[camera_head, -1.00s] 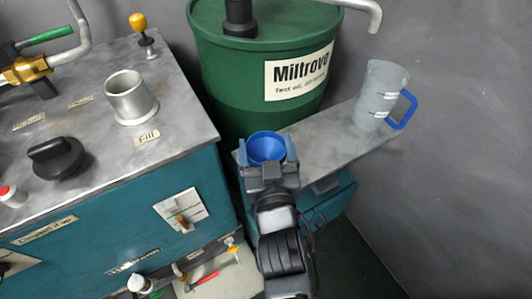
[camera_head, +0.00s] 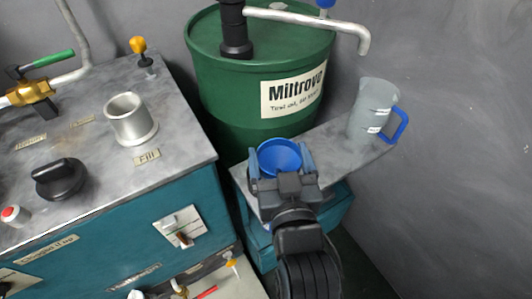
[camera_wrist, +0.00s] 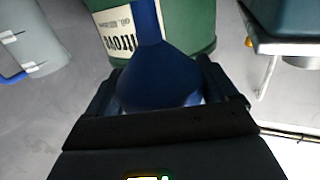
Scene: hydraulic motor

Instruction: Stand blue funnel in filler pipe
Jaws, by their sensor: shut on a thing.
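The blue funnel (camera_head: 279,157) is held in my gripper (camera_head: 281,172), with its wide mouth facing up toward the head camera. In the wrist view the funnel (camera_wrist: 160,75) sits between the two fingers of my gripper (camera_wrist: 172,95), its spout reaching toward the top of the picture. The gripper is shut on it, above or just at the grey shelf; I cannot tell the exact height. The filler pipe (camera_head: 131,120) is a short, open metal tube standing upright on the teal cabinet's top, behind the "Fill" label (camera_head: 147,157). It is left of the gripper and apart from the funnel.
A green oil drum (camera_head: 255,90) with a pump and bent metal spout (camera_head: 315,27) stands behind the gripper. A clear jug (camera_head: 372,112) with a blue handle stands on the shelf at right. A black knob (camera_head: 60,179) and yellow-topped lever (camera_head: 139,50) flank the pipe.

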